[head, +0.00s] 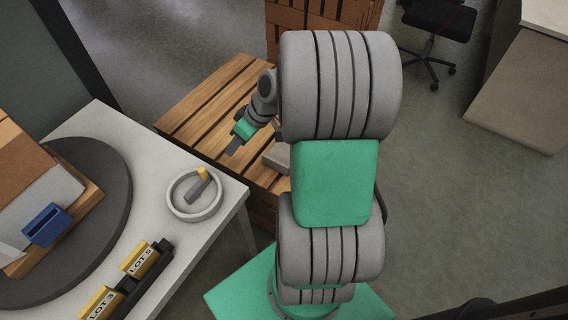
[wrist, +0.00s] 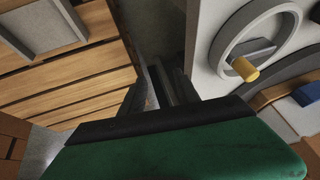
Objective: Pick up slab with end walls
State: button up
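The slab with end walls looks to be the grey piece (head: 277,158) on the wooden slatted crate top, partly hidden behind my arm in the head view. In the wrist view a grey slab with a raised wall (wrist: 45,25) lies at the top left, cut off by the frame edge. My gripper (head: 233,146) points down over the left part of the crate top, to the left of the slab and apart from it. In the wrist view its dark fingers (wrist: 160,88) stand apart with nothing seen between them.
The slatted crate top (head: 205,95) adjoins a white table (head: 225,215). On the table are a grey ring with a yellow-tipped piece (head: 195,215), a dark turntable (head: 115,185), a blue block (head: 47,225) and yellow lot labels (head: 140,258). A brick-patterned stack (head: 290,30) stands behind.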

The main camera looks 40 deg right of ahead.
jog(key=d+f+t+y+b, duration=0.15)
jog(key=d+f+b, duration=0.3)
jog(key=f, duration=0.45)
jog(key=d+f+t+y+b, duration=0.1)
jog(key=d+f+t+b, duration=0.2)
jog(key=d+f, duration=0.5)
jog(key=t+h+b, duration=0.1)
jog(key=t+b, duration=0.3)
jog(key=t, duration=0.1)
send_near(279, 162)
jog(key=x, duration=0.4)
jog(key=shift+a, duration=0.2)
jog(key=shift+w+f+h, duration=0.15)
jog(key=shift+w+h, duration=0.1)
jog(key=shift+w, duration=0.05)
jog(key=b+x, duration=0.2)
jog(key=x, duration=0.5)
grip_shut()
